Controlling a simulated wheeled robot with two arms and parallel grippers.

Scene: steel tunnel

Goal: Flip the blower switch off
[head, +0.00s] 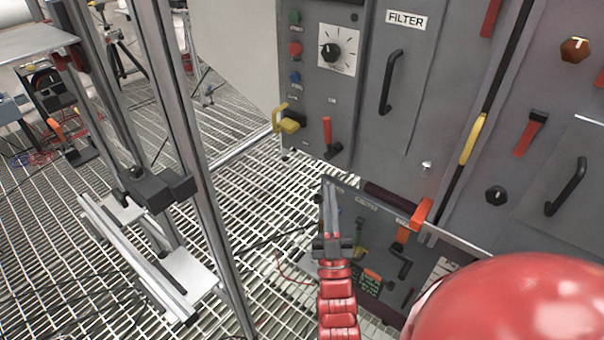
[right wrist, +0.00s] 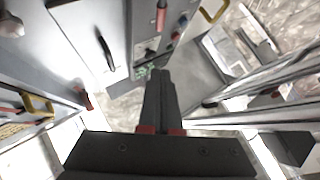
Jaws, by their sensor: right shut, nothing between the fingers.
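I cannot tell which control is the blower switch, as the small labels are too small to read. On the grey upright panel in the head view are a red lever (head: 327,132) and a yellow handle (head: 290,122). A lower panel holds an orange-red lever (head: 421,213) and smaller switches (head: 402,235). My right gripper (head: 329,182) is shut and empty, in front of the lower panel and below the red lever in the picture. It also shows in the right wrist view (right wrist: 160,73), shut, with apparently similar red and yellow handles beyond it. My left gripper is not in view.
A black dial (head: 330,52) and red button (head: 295,49) sit above the red lever. A FILTER door (head: 400,75) with a black handle is right of them. Metal posts (head: 185,130) stand at left on a grating floor (head: 235,130).

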